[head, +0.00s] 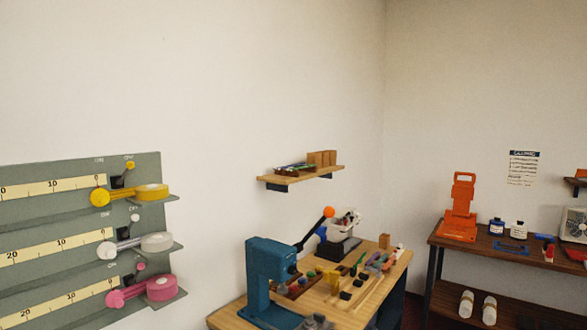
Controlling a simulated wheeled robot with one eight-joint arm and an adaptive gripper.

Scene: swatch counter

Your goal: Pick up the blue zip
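I cannot pick out the blue zip for certain. A flat, thin blue item (511,247) lies on the dark wooden bench (480,240) at the right, in front of two bottles; its exact kind is too small to tell. Small blue pieces (362,275) also lie among the coloured items on the light wooden table (340,305) at the bottom middle, and they are too small to name. My gripper does not show in this view.
A teal press (268,280) stands on the light table's left end. A wall shelf (300,175) hangs above. An orange stand (461,212) and bottles (497,227) are on the right bench. A grey-green panel (80,235) with tape reels is at the left.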

